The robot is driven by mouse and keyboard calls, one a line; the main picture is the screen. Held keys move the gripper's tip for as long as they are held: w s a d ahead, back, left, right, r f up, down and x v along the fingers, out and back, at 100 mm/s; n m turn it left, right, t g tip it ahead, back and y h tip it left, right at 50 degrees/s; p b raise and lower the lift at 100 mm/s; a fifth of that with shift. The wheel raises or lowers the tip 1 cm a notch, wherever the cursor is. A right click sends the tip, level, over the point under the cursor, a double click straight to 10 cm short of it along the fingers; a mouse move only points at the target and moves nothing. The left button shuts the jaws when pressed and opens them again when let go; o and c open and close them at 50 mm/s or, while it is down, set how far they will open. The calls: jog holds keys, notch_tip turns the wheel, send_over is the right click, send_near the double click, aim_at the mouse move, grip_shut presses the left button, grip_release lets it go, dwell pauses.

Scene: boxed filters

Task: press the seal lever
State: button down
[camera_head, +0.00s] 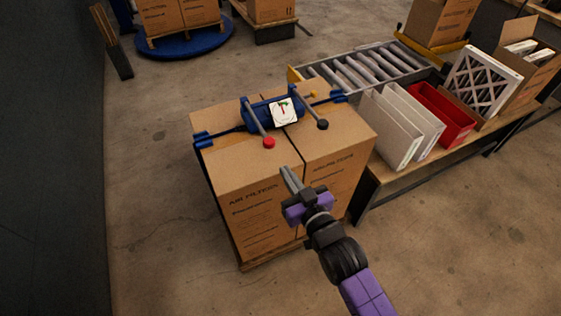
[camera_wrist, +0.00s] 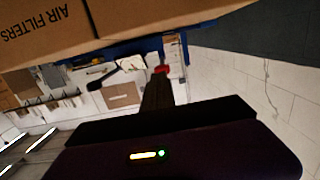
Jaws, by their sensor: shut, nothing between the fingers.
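A blue strapping tool (camera_head: 270,111) with a white dial (camera_head: 284,112) sits on top of two cartons. A lever with a red knob (camera_head: 268,142) and a lever with a black knob (camera_head: 322,124) reach toward the front. I cannot tell from any label which is the seal lever. My gripper (camera_head: 287,172) is shut and empty, in front of the cartons, a little below and right of the red knob in the head view. In the wrist view the red knob (camera_wrist: 161,69) shows just beyond the shut fingers (camera_wrist: 157,92), apparently apart from them.
The cartons (camera_head: 240,190) stand side by side on a low pallet (camera_head: 243,266). A blue strap runs over them. A bench (camera_head: 372,180) with white filters (camera_head: 390,128), a red bin (camera_head: 441,115) and rollers (camera_head: 362,68) stands at right.

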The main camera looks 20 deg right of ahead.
jog(key=shift+s, duration=1.1)
jog(key=shift+r, duration=0.1)
jog(key=s+r+g, duration=0.1)
jog(key=s+r, duration=0.2)
jog(key=s, duration=1.3)
jog(key=s+r, duration=0.4)
jog(key=s, duration=1.3)
jog(key=shift+a+g, duration=0.15)
jog(key=shift+g, duration=0.25)
jog(key=shift+r, duration=0.1)
